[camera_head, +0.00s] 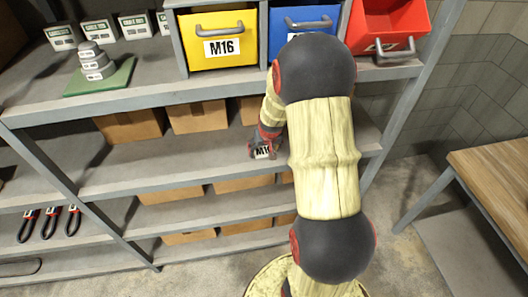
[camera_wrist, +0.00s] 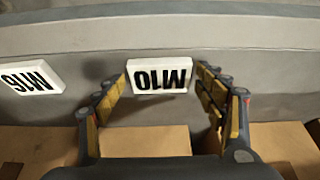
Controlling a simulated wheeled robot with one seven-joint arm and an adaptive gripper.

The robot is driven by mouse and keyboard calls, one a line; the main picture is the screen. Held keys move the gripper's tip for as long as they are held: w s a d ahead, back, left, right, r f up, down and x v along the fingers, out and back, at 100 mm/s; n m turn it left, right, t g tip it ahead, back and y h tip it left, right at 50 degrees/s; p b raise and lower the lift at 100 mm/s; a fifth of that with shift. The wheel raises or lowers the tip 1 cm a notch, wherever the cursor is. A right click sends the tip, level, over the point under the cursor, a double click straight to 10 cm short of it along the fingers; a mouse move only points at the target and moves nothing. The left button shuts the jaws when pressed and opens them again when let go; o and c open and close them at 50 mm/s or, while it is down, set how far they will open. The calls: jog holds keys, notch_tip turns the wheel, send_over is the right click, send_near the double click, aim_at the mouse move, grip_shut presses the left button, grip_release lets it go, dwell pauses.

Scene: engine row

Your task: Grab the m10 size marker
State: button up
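The M10 size marker (camera_wrist: 160,75) is a small white block with black lettering, upside down in the wrist view. It lies on a grey shelf between the two fingers of my gripper (camera_wrist: 163,82). The fingers are open, with the left fingertip close to the marker's edge and a small gap on the right. I cannot tell whether either finger touches it. A second white marker, M16 (camera_wrist: 30,78), lies to the left, outside the fingers.
Cardboard boxes (camera_head: 198,117) stand at the back of the middle shelf (camera_head: 160,160). On the upper shelf are a yellow M16 bin (camera_head: 215,62), a blue bin (camera_head: 290,44) and a red bin (camera_head: 388,25) close to my arm. A wooden table (camera_head: 500,165) stands at right.

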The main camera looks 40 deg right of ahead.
jog(key=c, duration=0.9)
